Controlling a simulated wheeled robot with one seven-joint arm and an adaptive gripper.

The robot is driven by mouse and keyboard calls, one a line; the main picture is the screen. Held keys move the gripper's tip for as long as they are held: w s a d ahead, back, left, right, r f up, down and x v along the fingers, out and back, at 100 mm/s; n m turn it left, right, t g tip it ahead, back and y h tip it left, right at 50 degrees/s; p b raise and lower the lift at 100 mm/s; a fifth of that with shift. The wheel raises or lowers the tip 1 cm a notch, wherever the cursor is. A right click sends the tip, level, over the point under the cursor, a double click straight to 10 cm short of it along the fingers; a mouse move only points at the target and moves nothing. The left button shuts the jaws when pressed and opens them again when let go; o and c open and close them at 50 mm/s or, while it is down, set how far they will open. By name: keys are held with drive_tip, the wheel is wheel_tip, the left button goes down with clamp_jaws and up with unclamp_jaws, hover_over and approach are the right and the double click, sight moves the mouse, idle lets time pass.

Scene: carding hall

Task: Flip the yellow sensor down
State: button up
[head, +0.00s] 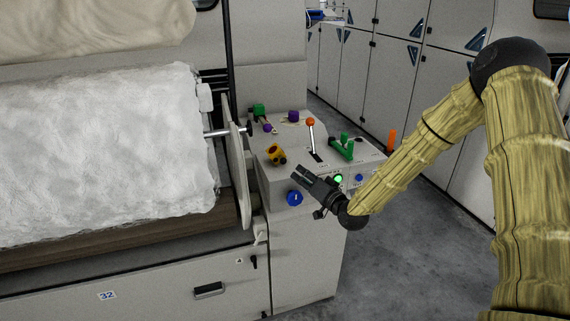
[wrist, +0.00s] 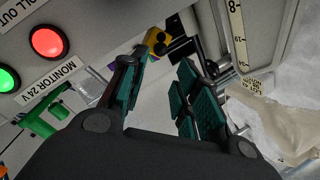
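The yellow sensor (head: 276,154), with black parts at its lower right, sits on the left part of the light grey control console (head: 283,184) in the head view. It also shows in the wrist view (wrist: 157,38), beyond my fingertips at the top middle. My gripper (head: 298,173) is in front of the console, to the lower right of the sensor and apart from it. In the wrist view the two teal-padded fingers (wrist: 165,78) stand apart with nothing between them. Part of the sensor's mount is hidden behind a finger.
An orange-knobbed lever (head: 311,123), a green handle (head: 342,147), a purple knob (head: 293,116) and a green part (head: 259,109) stand on the console. A blue knob (head: 295,198) is on its front. A white fibre roll (head: 110,150) fills the left. Grey floor (head: 400,260) is clear at right.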

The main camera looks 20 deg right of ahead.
drive_tip(key=p, duration=0.1)
approach(278, 156)
drive_tip(key=x, duration=0.5)
drive_tip(key=shift+w+f, duration=0.1)
drive_tip(key=shift+f, duration=0.05)
clamp_jaws()
